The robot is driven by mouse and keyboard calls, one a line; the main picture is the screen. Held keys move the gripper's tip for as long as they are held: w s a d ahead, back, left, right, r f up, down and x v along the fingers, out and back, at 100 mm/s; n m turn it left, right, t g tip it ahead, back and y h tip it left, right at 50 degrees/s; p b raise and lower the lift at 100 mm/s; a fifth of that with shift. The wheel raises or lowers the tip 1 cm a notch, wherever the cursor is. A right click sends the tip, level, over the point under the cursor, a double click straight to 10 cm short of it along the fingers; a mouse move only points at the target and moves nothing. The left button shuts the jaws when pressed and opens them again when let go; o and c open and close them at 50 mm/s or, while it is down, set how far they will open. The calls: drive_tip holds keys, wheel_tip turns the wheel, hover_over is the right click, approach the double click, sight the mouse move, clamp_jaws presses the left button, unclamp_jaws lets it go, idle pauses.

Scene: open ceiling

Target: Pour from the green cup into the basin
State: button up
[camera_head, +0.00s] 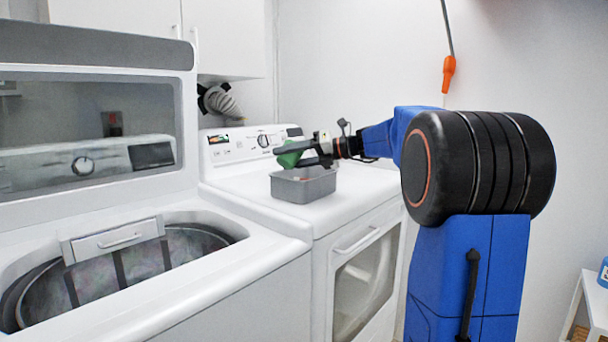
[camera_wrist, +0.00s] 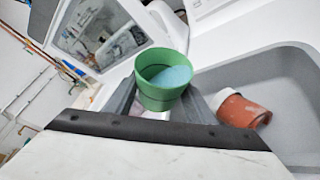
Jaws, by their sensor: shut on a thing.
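The green cup (camera_head: 290,155) is held by my gripper (camera_head: 303,155) above the left part of the grey basin (camera_head: 306,190), on top of the white dryer. In the wrist view, the fingers of my gripper (camera_wrist: 160,108) are closed around the green cup (camera_wrist: 163,92), one on each side. Light blue contents show inside the cup. The grey basin (camera_wrist: 290,95) is to the right of the cup there, with a reddish-brown cup-like object (camera_wrist: 240,110) lying on its side in it. The cup's exact tilt is hard to tell.
The dryer top (camera_head: 350,190) is clear around the basin. Its control panel (camera_head: 250,143) rises behind. An open top-loading washer (camera_head: 200,285) with its lid (camera_head: 90,125) up stands to the left. An orange-handled hanging item (camera_head: 448,73) is on the back wall.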

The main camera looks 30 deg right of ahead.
drive_tip(key=shift+r+m+y, duration=0.6)
drive_tip(key=shift+r+m, duration=0.05)
drive_tip(key=shift+m, duration=0.15)
idle(0.8)
